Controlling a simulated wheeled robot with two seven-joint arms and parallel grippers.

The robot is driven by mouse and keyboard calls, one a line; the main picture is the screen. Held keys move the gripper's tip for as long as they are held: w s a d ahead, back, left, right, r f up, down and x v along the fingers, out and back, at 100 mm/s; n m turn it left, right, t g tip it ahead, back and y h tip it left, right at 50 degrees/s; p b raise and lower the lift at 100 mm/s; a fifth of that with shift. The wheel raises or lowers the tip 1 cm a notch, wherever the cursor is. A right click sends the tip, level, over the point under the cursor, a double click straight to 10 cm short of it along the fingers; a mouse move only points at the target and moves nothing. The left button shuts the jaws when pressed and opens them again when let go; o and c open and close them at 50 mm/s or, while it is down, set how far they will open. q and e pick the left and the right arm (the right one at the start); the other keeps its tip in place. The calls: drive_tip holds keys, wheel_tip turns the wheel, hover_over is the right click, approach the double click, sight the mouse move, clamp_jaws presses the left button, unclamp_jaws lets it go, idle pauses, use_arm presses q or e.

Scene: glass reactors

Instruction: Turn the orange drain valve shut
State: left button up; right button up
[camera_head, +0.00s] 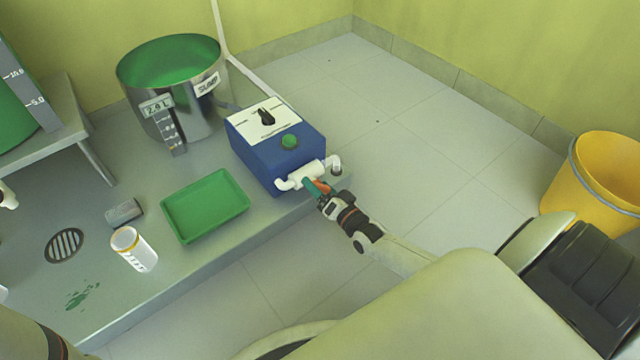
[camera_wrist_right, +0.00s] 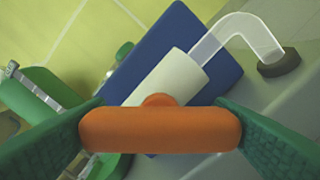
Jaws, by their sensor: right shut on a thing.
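The orange drain valve handle (camera_wrist_right: 160,130) sits on a white pipe fitting (camera_head: 303,176) at the front of a blue box (camera_head: 275,160). In the right wrist view the handle lies crosswise between the green fingers of my right gripper (camera_wrist_right: 160,132), which touch its two ends. In the head view my right gripper (camera_head: 318,190) reaches the fitting from the lower right and hides most of the handle. The fitting (camera_wrist_right: 170,78) also shows behind the handle in the wrist view. My left gripper is not in view; only a bit of my left arm shows at the lower left.
A steel pot (camera_head: 185,110) with green inside stands behind the blue box. A green tray (camera_head: 205,204), a white jar (camera_head: 134,250) and a grey cylinder (camera_head: 124,212) are on the bench left of it. A yellow bucket (camera_head: 592,180) stands at the far right. The floor between is clear.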

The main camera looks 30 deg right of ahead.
drive_tip(key=m, duration=0.3)
drive_tip(key=shift+m, duration=0.3)
drive_tip(key=m, duration=0.4)
drive_tip(key=shift+m, duration=0.4)
drive_tip(key=o, duration=1)
